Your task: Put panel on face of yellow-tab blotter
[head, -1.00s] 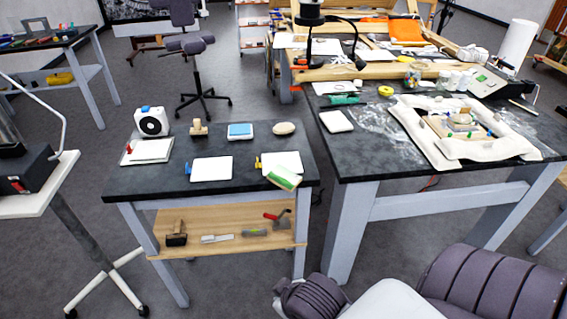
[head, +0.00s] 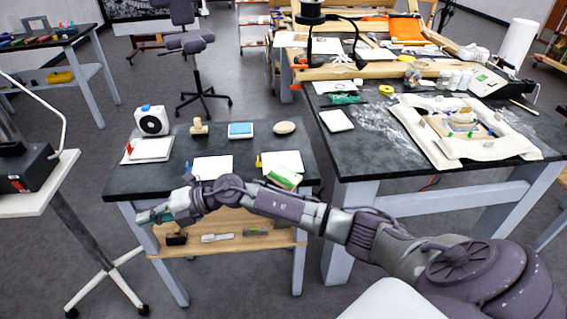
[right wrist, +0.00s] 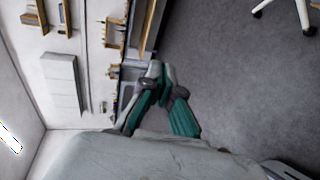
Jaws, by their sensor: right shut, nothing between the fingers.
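The yellow-tab blotter (head: 283,160) is a white pad at the right of the dark near table, with its yellow tab (head: 258,163) at its left edge. I cannot tell for sure which thing is the panel; a light wooden piece (head: 440,124) lies in the white cloth-lined bed on the right table. My right gripper (head: 153,216) is shut and empty, in front of the near table's left front edge. It also shows in the right wrist view (right wrist: 160,74). My left gripper is out of view.
A blue-tab blotter (head: 212,166) and a red-tab pad (head: 152,148) lie on the near table. Behind stand a white round-faced device (head: 152,121), a stamp-like block (head: 198,127), a blue pad (head: 241,130) and an oval piece (head: 285,127). Tools lie on the shelf below.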

